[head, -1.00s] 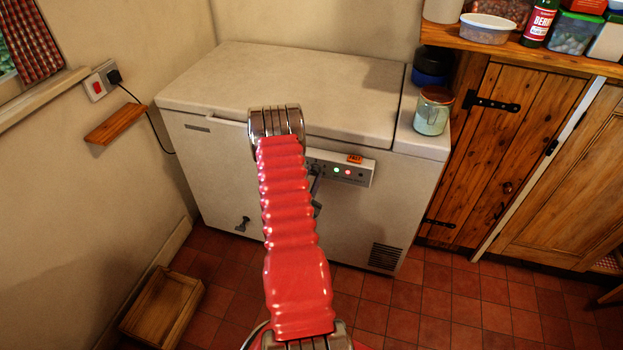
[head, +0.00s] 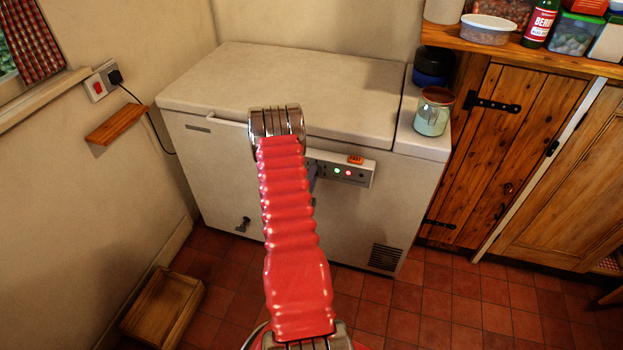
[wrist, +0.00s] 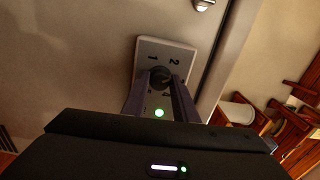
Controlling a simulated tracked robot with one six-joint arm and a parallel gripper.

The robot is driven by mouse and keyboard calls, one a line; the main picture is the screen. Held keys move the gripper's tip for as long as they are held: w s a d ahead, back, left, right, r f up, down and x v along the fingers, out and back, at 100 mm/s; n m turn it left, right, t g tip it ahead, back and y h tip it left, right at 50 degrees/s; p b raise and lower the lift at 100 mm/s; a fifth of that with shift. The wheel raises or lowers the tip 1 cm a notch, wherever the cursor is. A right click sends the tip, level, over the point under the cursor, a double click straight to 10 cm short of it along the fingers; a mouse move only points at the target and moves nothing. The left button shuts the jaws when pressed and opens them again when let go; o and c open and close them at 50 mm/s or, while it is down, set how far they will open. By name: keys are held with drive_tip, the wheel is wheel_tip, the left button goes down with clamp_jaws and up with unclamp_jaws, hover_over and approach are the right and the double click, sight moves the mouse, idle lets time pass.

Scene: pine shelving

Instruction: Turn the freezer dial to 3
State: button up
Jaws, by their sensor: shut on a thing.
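The white chest freezer (head: 215,160) stands against the back wall. Its control panel (head: 358,174), with a green and a red light, is on the front; my red arm hides its left end. The dark round dial (wrist: 160,74) sits on a pale plate (wrist: 178,52) in the wrist view. The numerals 1 and 2 show on the plate; marks nearer my gripper are partly covered, and the dial's pointer is too dark to read. My gripper (wrist: 160,80) is shut on the dial, one finger on each side. In the head view it is mostly behind my arm.
A wooden crate (head: 165,305) lies on the floor at left. The tiled floor at right is clear.

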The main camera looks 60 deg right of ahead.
drive_tip(key=m, duration=0.6)
drive_tip(key=shift+s+f, duration=0.15)
drive_tip(key=shift+s, duration=0.1)
drive_tip(key=shift+m, duration=0.4)
drive_tip(key=o, duration=0.7)
drive_tip(key=shift+c, duration=0.2)
drive_tip(key=o, duration=0.4)
drive_tip(key=shift+w, duration=0.15)
drive_tip(key=s+a, duration=0.2)
drive_tip(key=a, duration=1.1)
drive_tip(key=shift+a, duration=0.3)
drive_tip(key=shift+c, duration=0.2)
